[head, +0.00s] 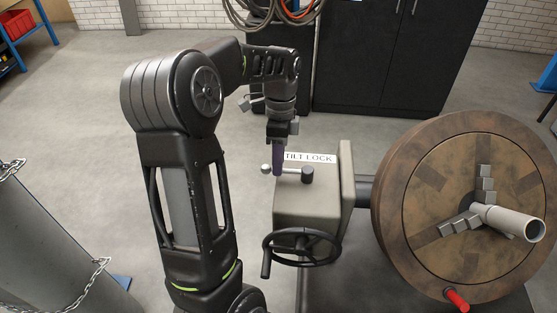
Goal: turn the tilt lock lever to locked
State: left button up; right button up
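The tilt lock lever (293,171) is a short pale rod on top of a grey-beige box (312,208). It lies roughly crosswise in the picture, with a black cylinder at its right end and a pale ball at its left end. A white label reading "TILT LOCK" (310,158) stands just behind it. My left gripper (278,172) points down at the lever's left part, near the ball. Its fingers overlap the rod in the head view. I cannot tell whether they touch it or how far apart they are. My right gripper is not in view.
A black handwheel (301,247) sits on the box's front. A large brown round table (400,210) with a three-jaw chuck stands to the right, with a red handle (457,300) below. A grey cylinder with chain (55,235) is at left. Black cabinets (385,55) stand behind.

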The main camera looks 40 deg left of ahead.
pick_arm(q)
notch_tip(320, 180, up, 7)
jog(key=w+p, duration=0.1)
jog(key=p, duration=0.2)
jog(key=shift+a+r, duration=0.15)
jog(key=shift+a, duration=0.3)
